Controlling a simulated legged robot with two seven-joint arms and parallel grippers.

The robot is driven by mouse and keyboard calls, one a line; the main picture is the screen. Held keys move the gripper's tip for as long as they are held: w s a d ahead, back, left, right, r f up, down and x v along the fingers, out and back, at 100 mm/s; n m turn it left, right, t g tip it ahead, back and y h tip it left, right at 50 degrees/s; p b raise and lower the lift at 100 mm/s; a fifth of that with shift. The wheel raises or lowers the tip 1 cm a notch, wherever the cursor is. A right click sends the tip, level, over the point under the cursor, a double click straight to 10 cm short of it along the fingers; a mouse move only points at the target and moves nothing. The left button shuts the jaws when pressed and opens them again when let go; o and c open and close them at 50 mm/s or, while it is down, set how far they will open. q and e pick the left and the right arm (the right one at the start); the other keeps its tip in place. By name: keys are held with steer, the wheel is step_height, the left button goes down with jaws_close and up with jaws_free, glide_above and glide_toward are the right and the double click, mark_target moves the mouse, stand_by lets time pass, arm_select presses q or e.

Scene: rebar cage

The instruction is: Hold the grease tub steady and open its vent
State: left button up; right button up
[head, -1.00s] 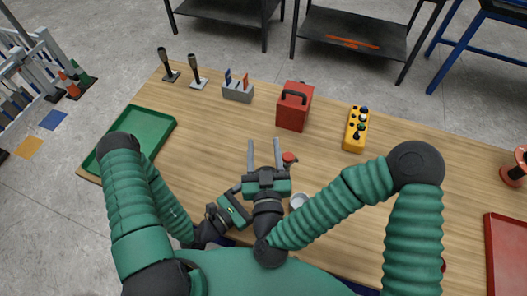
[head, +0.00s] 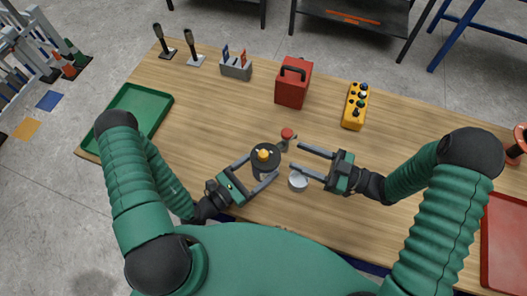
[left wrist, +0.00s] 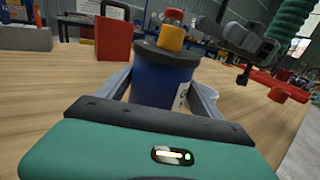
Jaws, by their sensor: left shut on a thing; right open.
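The grease tub (head: 259,169) stands near the front middle of the table. It has a dark lid with an orange-yellow cap (head: 263,154) on top. In the left wrist view the tub is a blue cylinder (left wrist: 158,85) with a pale label at its right, and the cap (left wrist: 172,38) stands upright on the lid. My left gripper (head: 262,167) is shut on the tub, one finger on each side. My right gripper (head: 296,156) is open and empty, right of the tub, its fingers pointing left toward it with a gap.
A red-topped knob (head: 287,134) on a grey base stands just behind the tub. A white cup (head: 298,182) sits near my right gripper's lower finger. A red box (head: 293,85), a yellow button box (head: 355,106), a green tray (head: 147,106) and a red tray (head: 505,245) lie farther out.

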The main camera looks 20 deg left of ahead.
mark_target(268, 156)
steer(key=shift+m+g+h, duration=0.3)
steer(key=shift+g+h, duration=0.1)
steer(key=shift+h, duration=0.1)
steer(key=a, duration=0.3)
steer(key=a+f, duration=0.1)
steer(key=a, duration=0.3)
steer(key=s+a+f, duration=0.1)
steer(key=a, duration=0.3)
jaws_close()
